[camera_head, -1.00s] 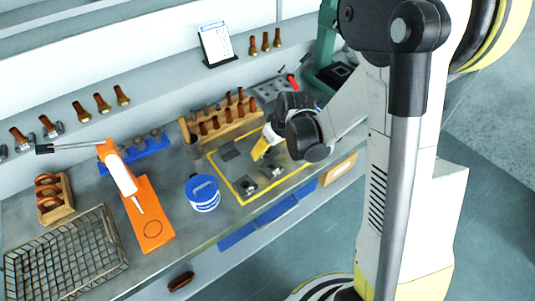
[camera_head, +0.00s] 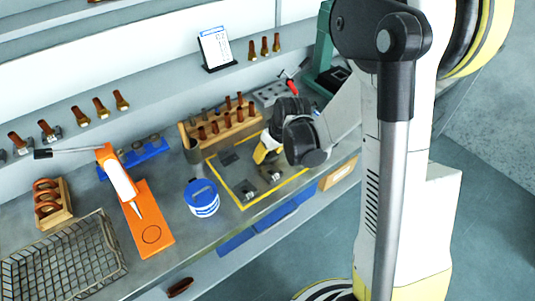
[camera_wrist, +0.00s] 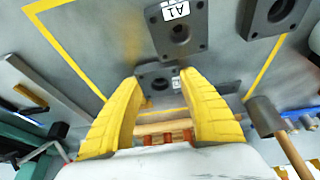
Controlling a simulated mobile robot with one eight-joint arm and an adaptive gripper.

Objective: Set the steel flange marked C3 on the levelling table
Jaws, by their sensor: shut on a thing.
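My gripper (camera_head: 260,156) is low over the yellow-outlined area of the bench. In the wrist view its yellow fingers (camera_wrist: 160,92) are closed around a dark square flange (camera_wrist: 155,77) with a round hole. Its small white label is partly hidden by the right finger and I cannot read it. A flange labelled A1 (camera_wrist: 178,32) lies in front of it, and another flange (camera_wrist: 268,18) lies to the right. In the head view two flanges show at the front of the area, one on the left (camera_head: 247,191) and one on the right (camera_head: 273,176). I cannot identify the levelling table.
A wooden rack (camera_head: 222,122) of rusty bolts stands close behind, with a mallet (camera_wrist: 265,118) beside it. A blue-lidded tub (camera_head: 202,198) stands left of the area. Further left are an orange stand (camera_head: 150,222) and a wire basket (camera_head: 62,262). A green machine (camera_head: 323,45) is behind right.

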